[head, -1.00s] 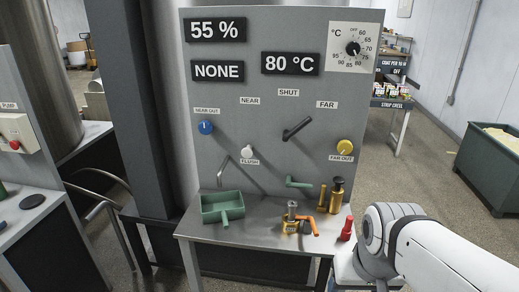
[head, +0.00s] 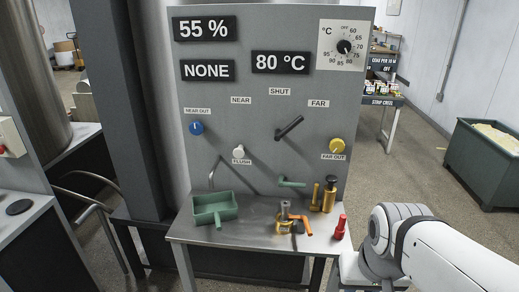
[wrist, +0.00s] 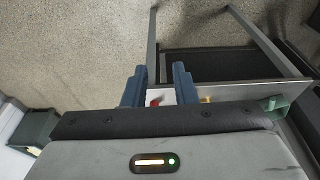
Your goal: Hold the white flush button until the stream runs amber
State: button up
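The white flush button (head: 239,152) sticks out from the grey panel, just above its FLUSH label. A bent grey spout (head: 216,172) comes out of the panel to its lower left, above a green tray (head: 215,209) on the metal bench. I see no stream at the spout. In the head view my arm is at the lower right and the gripper is out of sight.
The metal bench (head: 250,236) carries an orange-handled valve (head: 298,221), a brass cylinder (head: 329,197) and a red bottle-shaped thing (head: 340,227). A black lever (head: 289,127), blue knob (head: 196,128) and yellow knob (head: 337,145) flank the button. A green bin (head: 485,165) stands at right.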

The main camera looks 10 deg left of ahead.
aim_at(238, 154)
jog(key=z, duration=2.65)
jog(key=k, duration=2.4)
jog(key=u, duration=1.45)
jog(key=i, duration=1)
